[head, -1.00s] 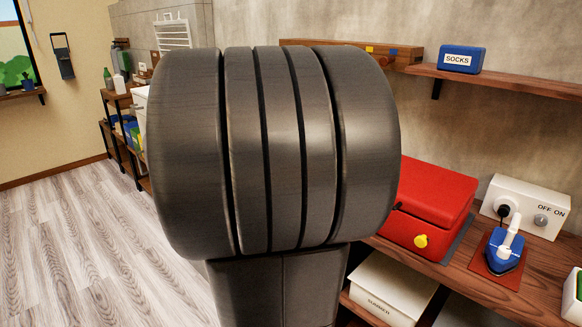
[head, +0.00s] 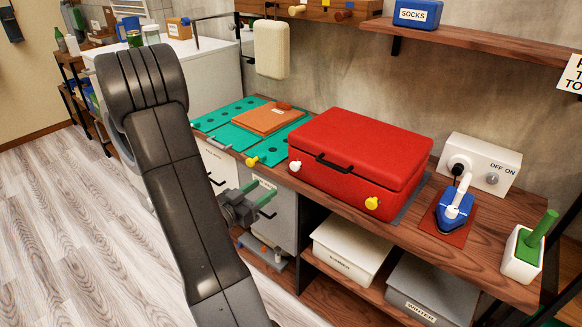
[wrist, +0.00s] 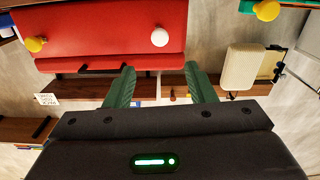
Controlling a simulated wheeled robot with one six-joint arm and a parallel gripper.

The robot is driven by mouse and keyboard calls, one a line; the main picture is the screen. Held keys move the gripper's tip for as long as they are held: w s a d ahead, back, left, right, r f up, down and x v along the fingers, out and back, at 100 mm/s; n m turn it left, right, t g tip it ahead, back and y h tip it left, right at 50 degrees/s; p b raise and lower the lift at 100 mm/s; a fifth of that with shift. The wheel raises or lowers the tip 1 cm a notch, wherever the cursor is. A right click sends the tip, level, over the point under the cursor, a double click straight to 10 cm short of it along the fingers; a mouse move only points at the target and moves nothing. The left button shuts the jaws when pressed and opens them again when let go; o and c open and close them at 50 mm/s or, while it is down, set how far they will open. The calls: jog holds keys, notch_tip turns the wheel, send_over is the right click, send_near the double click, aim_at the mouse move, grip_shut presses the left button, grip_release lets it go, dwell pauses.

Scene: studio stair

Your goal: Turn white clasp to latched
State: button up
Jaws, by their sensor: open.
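The red case (head: 360,150) stands shut-lidded on the wooden bench, with a black handle on its front. The round white clasp (head: 295,166) is at the front left of the case, and a yellow clasp (head: 371,203) is at its front right. My gripper (head: 265,195), with green fingers, is in front of the bench, below and left of the white clasp. In the wrist view the white clasp (wrist: 160,37) lies beyond the open, empty fingertips (wrist: 158,68), apart from them. I cannot tell whether the clasp is latched.
Left of the case is a teal board (head: 225,135) with another yellow knob (head: 252,161). A cream object (head: 272,50) hangs above it. Right of the case are a switch box (head: 480,163) and a blue iron (head: 455,207). Storage boxes (head: 350,246) fill the shelf below.

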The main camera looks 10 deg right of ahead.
aim_at(293, 167)
jog(key=p+x, duration=0.1)
jog(key=x, duration=1.2)
